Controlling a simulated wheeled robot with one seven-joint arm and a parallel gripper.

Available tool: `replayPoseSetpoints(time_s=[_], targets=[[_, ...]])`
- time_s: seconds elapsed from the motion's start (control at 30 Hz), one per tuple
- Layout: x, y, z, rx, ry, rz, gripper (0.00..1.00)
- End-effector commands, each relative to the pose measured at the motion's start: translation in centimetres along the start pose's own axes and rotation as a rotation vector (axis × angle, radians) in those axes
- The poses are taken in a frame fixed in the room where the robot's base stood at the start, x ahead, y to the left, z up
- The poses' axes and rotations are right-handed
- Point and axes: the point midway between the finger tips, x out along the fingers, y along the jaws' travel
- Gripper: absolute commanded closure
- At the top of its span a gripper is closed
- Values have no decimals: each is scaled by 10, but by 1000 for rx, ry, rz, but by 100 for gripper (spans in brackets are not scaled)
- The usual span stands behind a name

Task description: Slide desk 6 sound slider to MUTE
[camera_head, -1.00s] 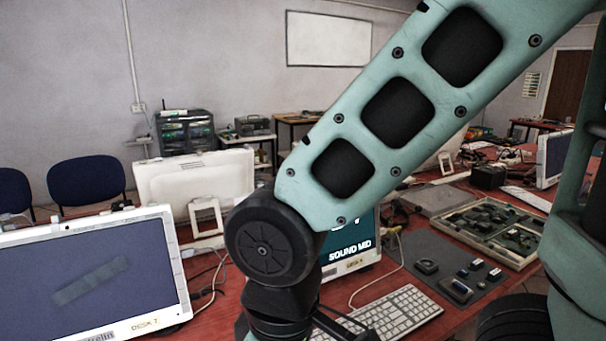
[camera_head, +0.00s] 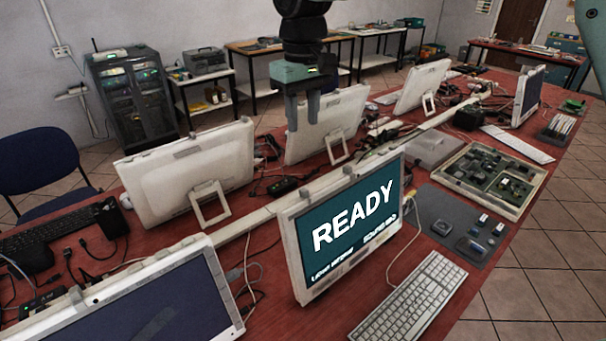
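A monitor (camera_head: 350,222) in the middle shows READY in large white letters on teal. Smaller text below it is too blurred to read surely, and its desk number cannot be read. A dark mat (camera_head: 430,205) to its right holds small controls: a round-topped one (camera_head: 441,228), a low box (camera_head: 470,248) and two small pale-topped blocks (camera_head: 482,219). I cannot tell which is the sound slider or where it is set. My gripper (camera_head: 303,122) hangs high at upper centre, fingers down and apart, empty, well away from the mat in the picture.
A white keyboard (camera_head: 410,298) lies in front of the READY monitor. A tray of circuit boards (camera_head: 490,178) and a grey box (camera_head: 432,150) lie behind the mat. Other monitors (camera_head: 190,172) and loose cables crowd the red table. Tiled floor (camera_head: 540,270) is open at right.

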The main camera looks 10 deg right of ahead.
Motion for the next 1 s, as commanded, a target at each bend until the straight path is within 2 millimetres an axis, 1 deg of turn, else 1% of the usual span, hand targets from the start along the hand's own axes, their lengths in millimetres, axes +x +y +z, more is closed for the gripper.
replayPoseSetpoints(time_s=[0.17,0.7,0.8,0.9,1.0], targets=[[25,0,1,0,-5,0,64],[134,-1,1,0,-4,-2,64],[149,-1,1,-1,-3,-1,64],[160,-1,1,-1,-1,-1,64],[166,-1,0,-1,1,-1,64]])
